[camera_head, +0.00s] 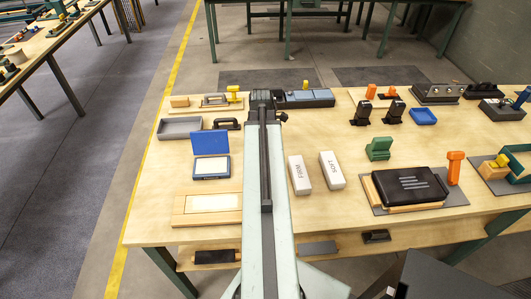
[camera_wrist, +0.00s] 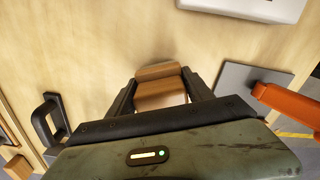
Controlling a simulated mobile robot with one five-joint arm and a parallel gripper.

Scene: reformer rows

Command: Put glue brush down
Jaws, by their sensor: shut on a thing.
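My gripper (camera_wrist: 160,84) is shut on a brown wooden piece, which I take to be the glue brush (camera_wrist: 161,96). The brush lies between the two dark fingers in the wrist view, over pale wood. Its lower part is hidden, and I cannot tell whether it touches the surface. In the head view my gripper (camera_head: 263,98) is at the end of my outstretched arm, over the back part of the workbench (camera_head: 330,110). The brush cannot be made out there.
A grey tray (camera_head: 180,128), a blue pad box (camera_head: 211,166) and a wooden frame (camera_head: 207,204) stand left of my arm. White blocks marked FIRM (camera_head: 299,175) and SOFT (camera_head: 332,170) stand right. A dark-topped box (camera_head: 303,98) is close by my gripper.

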